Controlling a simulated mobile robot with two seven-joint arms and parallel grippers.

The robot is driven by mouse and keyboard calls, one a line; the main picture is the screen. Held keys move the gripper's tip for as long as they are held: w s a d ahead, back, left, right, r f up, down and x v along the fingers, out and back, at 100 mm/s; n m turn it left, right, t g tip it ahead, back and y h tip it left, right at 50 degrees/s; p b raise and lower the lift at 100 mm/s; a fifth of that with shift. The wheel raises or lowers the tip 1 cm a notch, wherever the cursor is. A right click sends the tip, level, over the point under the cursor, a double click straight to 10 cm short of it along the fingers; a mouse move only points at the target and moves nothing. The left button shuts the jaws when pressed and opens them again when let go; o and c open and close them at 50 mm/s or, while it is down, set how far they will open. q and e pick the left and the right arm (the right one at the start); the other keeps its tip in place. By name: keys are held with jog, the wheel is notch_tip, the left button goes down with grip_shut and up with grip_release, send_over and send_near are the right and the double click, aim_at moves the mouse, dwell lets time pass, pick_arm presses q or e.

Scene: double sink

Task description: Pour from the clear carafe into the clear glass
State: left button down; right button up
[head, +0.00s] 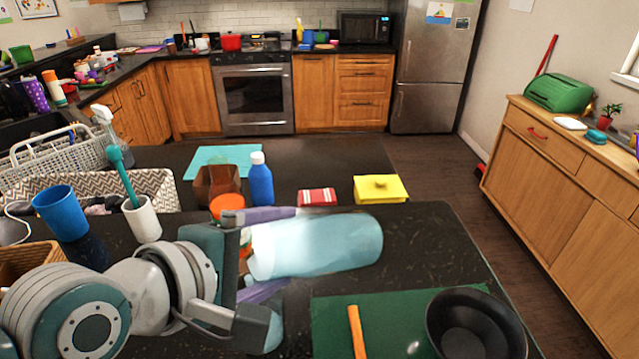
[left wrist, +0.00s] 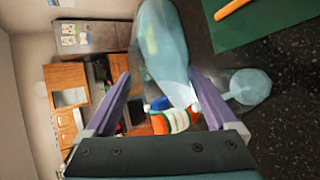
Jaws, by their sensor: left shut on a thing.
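My left gripper (head: 282,250) is shut on the clear, pale blue carafe (head: 325,245), with one purple finger on either side of it. The carafe is tilted far over, nearly level in the head view, extending to the right above the dark counter. In the left wrist view the carafe (left wrist: 163,45) reaches away between and beyond the fingers of the gripper (left wrist: 160,92). A clear, bluish rounded thing, likely the glass (left wrist: 248,87), stands on the counter beside one finger. My right gripper is not in view.
A green mat (head: 335,325) bears an orange stick (head: 357,330) and a black bowl (head: 475,325). Behind the carafe are a blue bottle (head: 260,182), a red striped box (head: 317,197) and a yellow block (head: 380,188). A white cup (head: 142,218) and blue cup (head: 62,212) stand left.

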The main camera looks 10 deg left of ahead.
pick_arm(q)
jog(key=shift+w+r, duration=0.1)
jog(key=shift+r, duration=0.05)
dwell(0.8)
jog(key=shift+a+f+t+h+b, duration=0.15)
jog(key=shift+f+t+h+b, duration=0.25)
jog(key=shift+b, duration=0.35)
dwell(0.6)
jog(key=shift+r, duration=0.2)
